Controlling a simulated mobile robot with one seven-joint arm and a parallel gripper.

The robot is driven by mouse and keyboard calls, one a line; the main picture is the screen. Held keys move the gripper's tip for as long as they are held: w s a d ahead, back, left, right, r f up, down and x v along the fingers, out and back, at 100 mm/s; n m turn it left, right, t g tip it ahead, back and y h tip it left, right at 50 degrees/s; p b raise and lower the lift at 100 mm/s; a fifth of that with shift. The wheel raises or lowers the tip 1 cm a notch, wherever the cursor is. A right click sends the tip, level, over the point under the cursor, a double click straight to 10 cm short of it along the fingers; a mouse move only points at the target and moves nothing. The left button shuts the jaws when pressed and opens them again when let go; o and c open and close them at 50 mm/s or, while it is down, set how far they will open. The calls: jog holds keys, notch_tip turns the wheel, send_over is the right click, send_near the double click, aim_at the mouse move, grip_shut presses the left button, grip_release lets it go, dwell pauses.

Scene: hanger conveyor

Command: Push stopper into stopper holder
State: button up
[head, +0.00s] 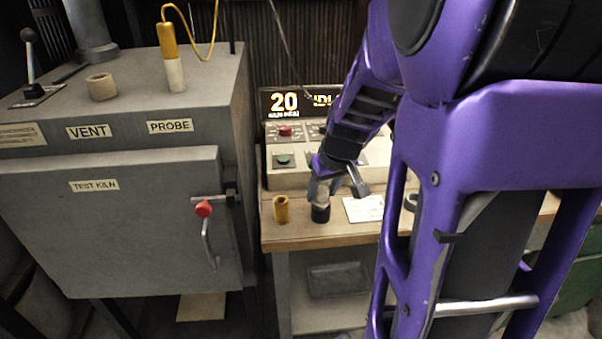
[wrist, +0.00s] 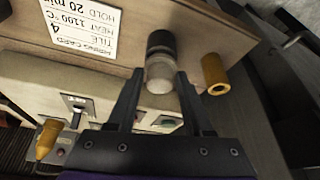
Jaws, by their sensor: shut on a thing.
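The pale, glassy-looking stopper (wrist: 160,78) stands between my fingertips in the wrist view, and my gripper (wrist: 158,80) is shut on it. The stopper also shows in the head view (head: 321,196), partly covered by my fingers. A short dark cylinder (head: 320,214), which looks like the stopper holder, stands on the wooden bench directly below it. In the wrist view this holder (wrist: 160,42) is in line with the stopper and meets its lower end. I cannot tell how deep the stopper sits in it.
A hollow yellow cylinder (head: 281,209) stands left of the holder. A printed card (head: 364,208) lies to the right. A control panel (head: 290,165) with buttons is behind. The grey test kiln (head: 130,220) stands left, with a beige vent ring (head: 102,88) and yellow probe (head: 168,42) on top.

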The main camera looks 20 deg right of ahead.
jog(key=shift+f, duration=0.5)
jog(key=o, duration=1)
jog(key=shift+o, duration=0.2)
jog(key=o, duration=0.5)
